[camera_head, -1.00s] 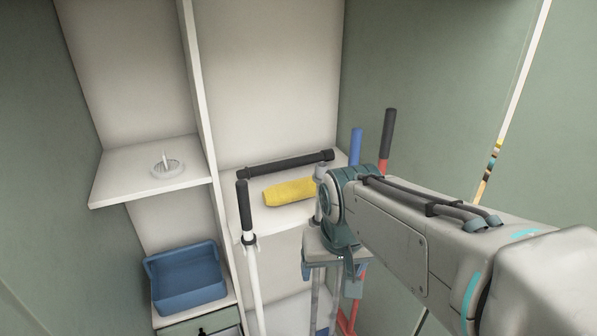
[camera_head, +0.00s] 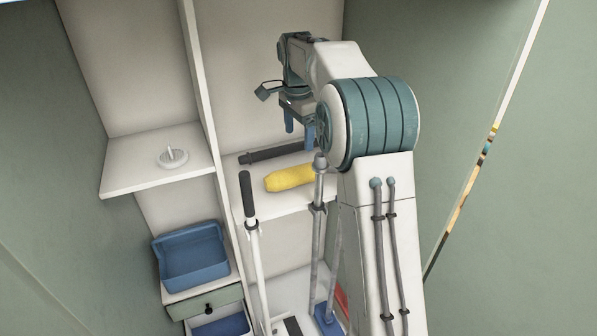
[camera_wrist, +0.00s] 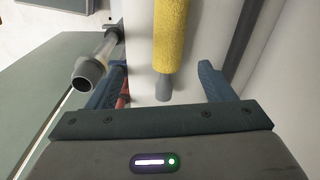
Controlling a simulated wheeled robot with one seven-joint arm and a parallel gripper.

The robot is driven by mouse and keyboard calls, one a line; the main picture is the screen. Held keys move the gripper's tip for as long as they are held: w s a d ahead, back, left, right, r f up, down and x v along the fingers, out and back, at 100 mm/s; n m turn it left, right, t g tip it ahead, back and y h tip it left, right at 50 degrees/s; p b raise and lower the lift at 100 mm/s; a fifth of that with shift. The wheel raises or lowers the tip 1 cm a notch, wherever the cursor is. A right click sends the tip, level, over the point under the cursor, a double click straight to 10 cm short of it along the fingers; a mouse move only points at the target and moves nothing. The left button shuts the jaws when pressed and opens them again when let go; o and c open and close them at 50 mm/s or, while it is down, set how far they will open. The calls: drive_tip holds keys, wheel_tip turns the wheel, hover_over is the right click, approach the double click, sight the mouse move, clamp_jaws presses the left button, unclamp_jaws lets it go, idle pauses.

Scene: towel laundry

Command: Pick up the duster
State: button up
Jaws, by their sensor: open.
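The duster has a fuzzy yellow head (camera_head: 290,178) and lies on a white shelf (camera_head: 270,206) in the head view. In the wrist view the yellow head (camera_wrist: 169,35) runs down from the top edge to a short grey handle (camera_wrist: 163,87). My gripper (camera_head: 299,130) is above the shelf, slightly beyond and to the right of the yellow head in the head view. In the wrist view my gripper (camera_wrist: 162,72) is open and empty, with one finger on each side of the grey handle. The handle is hidden by my arm in the head view.
A dark bar (camera_head: 272,153) lies on the shelf behind the duster. A white pole with a black grip (camera_head: 249,195) and a grey pole (camera_head: 317,205) stand in front of the shelf. A blue bin (camera_head: 192,255) and a small white holder (camera_head: 172,157) are left.

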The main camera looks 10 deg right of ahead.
sight(297, 168)
drive_tip(key=shift+m, duration=0.8)
drive_tip(key=f, duration=0.3)
drive_tip(key=w+f, duration=0.1)
drive_tip(key=f, duration=0.5)
drive_tip(key=shift+w+d+f+p, duration=0.1)
drive_tip(key=shift+w+f+p, duration=0.05)
drive_tip(key=shift+w+p, duration=0.2)
drive_tip(key=shift+w+f+p, duration=0.15)
drive_tip(key=shift+f+p, duration=0.25)
drive_tip(key=shift+f, duration=1)
drive_tip(key=shift+w+f+p, duration=0.15)
drive_tip(key=shift+f+p, duration=0.2)
drive_tip(key=shift+f, duration=1)
drive_tip(key=shift+c, duration=0.4)
drive_tip(key=c, duration=1)
